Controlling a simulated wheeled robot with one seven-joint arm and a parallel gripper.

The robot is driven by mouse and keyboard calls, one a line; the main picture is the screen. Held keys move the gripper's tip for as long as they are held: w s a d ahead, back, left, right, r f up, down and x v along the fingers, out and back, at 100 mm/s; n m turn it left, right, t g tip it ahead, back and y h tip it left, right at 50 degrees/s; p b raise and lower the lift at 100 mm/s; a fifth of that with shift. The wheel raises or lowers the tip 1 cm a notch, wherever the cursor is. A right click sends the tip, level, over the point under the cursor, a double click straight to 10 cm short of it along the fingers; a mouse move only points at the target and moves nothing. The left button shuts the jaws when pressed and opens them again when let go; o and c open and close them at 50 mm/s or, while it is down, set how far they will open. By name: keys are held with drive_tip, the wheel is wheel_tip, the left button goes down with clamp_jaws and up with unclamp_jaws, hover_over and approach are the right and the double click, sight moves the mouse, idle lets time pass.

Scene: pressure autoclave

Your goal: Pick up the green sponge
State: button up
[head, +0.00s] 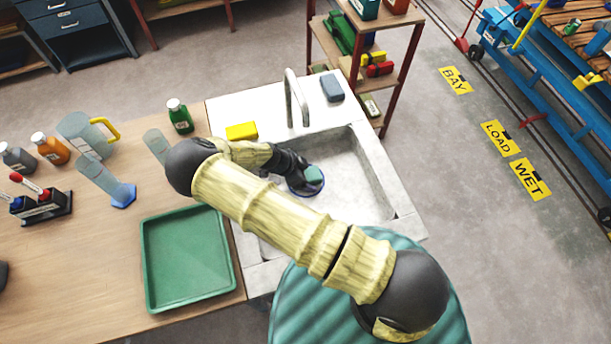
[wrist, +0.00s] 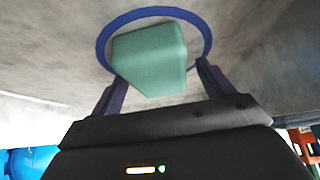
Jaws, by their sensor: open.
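The green sponge (head: 313,174) lies in the sink basin in the head view, within a blue ring (head: 309,194). In the wrist view the green sponge (wrist: 149,58) sits inside the blue ring (wrist: 208,38), just ahead of my fingertips. My gripper (head: 300,178) reaches down into the sink beside the sponge. In the wrist view my gripper (wrist: 156,88) is open, with one finger to each side of the sponge's near end. I cannot tell whether either finger touches it. The arm hides part of the basin in the head view.
The sink (head: 377,170) has raised walls and a tall faucet (head: 290,98) behind. A yellow sponge (head: 241,131) and a blue-grey sponge (head: 332,88) lie on its back rim. A green tray (head: 187,258), bottles and beakers stand on the wooden bench to the left.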

idle(0.3)
drive_tip(key=c, duration=1.1)
wheel_tip(320, 180, up, 10)
drive_tip(key=b, duration=0.2)
drive_tip(key=shift+b, duration=0.35)
drive_tip(key=o, duration=0.4)
drive_tip(key=shift+c, duration=1.5)
